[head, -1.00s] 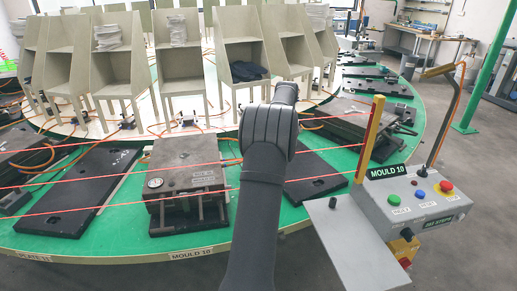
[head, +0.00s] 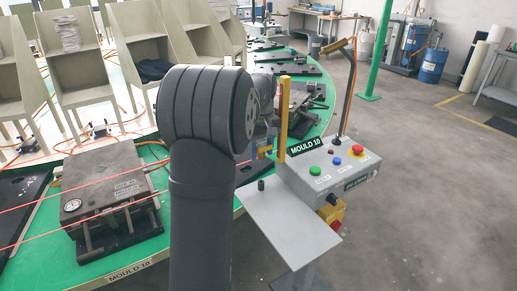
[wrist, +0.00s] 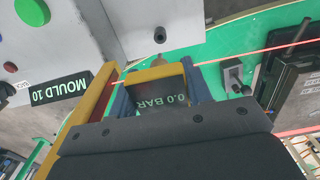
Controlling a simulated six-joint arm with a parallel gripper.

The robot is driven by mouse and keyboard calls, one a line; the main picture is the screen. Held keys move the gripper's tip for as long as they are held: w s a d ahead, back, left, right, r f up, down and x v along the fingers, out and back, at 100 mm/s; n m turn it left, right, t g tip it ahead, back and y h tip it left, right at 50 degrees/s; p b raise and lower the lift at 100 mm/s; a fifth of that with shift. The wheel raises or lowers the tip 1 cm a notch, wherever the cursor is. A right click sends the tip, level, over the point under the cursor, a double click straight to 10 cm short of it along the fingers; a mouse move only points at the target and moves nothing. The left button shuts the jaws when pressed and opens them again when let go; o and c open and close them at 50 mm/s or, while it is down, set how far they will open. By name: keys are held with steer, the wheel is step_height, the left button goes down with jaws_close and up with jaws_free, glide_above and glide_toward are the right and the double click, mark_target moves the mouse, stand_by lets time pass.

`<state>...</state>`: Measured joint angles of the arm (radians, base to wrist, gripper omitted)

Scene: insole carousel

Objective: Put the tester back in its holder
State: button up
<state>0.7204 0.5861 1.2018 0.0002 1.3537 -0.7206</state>
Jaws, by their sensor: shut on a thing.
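The tester (wrist: 168,98) is a yellow-framed block with a dark display reading "0.0 BAR" and a brass-coloured tip at its far end. My gripper (wrist: 158,88) is shut on it, with blue fingers on both sides. In the head view the tester (head: 265,149) shows small, beside the yellow post and above the green table edge. A grey shelf (head: 290,222) with a short black cylinder (head: 261,184) stands below and to its right. I cannot tell for sure whether this cylinder is the holder. It also shows in the wrist view (wrist: 159,35), ahead of the tester.
A yellow post (head: 283,118) rises close beside the tester. Red beams cross the table edge, near a mould (head: 110,190).

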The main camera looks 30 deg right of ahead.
mark_target(261, 158)
steer(key=shift+f, duration=2.9)
steer(key=shift+f, duration=2.1)
steer(key=o, duration=1.5)
step_height(261, 158, up, 18)
steer(key=shift+f, duration=0.25)
steer(key=shift+f, duration=0.1)
